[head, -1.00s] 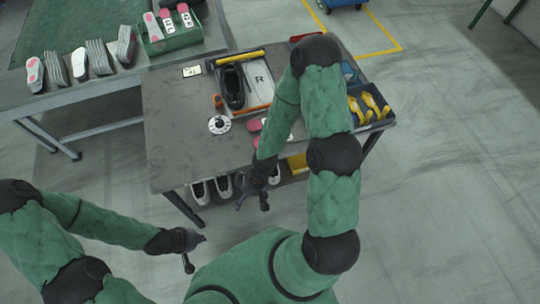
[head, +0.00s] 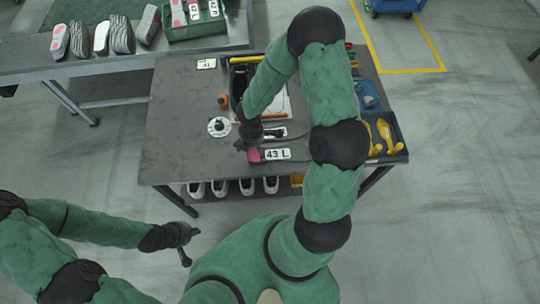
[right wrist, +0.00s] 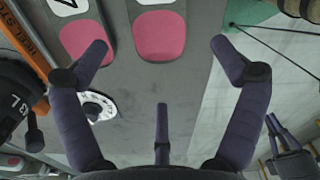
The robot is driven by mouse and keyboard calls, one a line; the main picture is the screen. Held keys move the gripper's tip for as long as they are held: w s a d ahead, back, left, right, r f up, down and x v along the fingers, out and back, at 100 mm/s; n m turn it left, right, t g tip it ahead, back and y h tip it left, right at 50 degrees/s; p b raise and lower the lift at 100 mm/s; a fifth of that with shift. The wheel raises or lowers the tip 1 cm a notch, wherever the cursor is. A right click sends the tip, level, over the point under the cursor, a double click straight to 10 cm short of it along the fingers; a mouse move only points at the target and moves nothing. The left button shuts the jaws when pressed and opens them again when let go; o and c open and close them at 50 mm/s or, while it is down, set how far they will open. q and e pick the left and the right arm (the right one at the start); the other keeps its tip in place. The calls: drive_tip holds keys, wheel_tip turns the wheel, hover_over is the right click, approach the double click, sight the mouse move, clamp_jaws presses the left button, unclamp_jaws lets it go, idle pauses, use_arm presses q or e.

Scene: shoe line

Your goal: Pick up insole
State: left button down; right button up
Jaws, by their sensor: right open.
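Two insoles with pink heels lie side by side on the grey table: a near insole (head: 300,154) with a white "43 L" label, and a far insole (head: 294,129) partly hidden by my right arm. In the right wrist view one pink heel (right wrist: 160,35) lies centrally beyond the fingertips and the other (right wrist: 86,38) lies left, partly behind a finger. My right gripper (head: 243,147) is open and empty, above the heel ends; its spread fingers show in the wrist view (right wrist: 160,45). My left gripper (head: 190,247) hangs off the table's front; its finger opening is unclear.
A tray with a black shoe stands behind, mostly hidden by my right arm. A round white dial (head: 219,127) lies left of the insoles. A dark bin (head: 398,152) with yellow tools stands right. The table's left part is clear.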

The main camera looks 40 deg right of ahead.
sight(255, 155)
wheel_tip(255, 155, down, 5)
drive_tip(key=shift+s+d+f+b, duration=0.1)
drive_tip(key=shift+s+f+b, duration=0.05)
drive_tip(key=shift+b, duration=1.05)
drive_tip(key=c, duration=1.1)
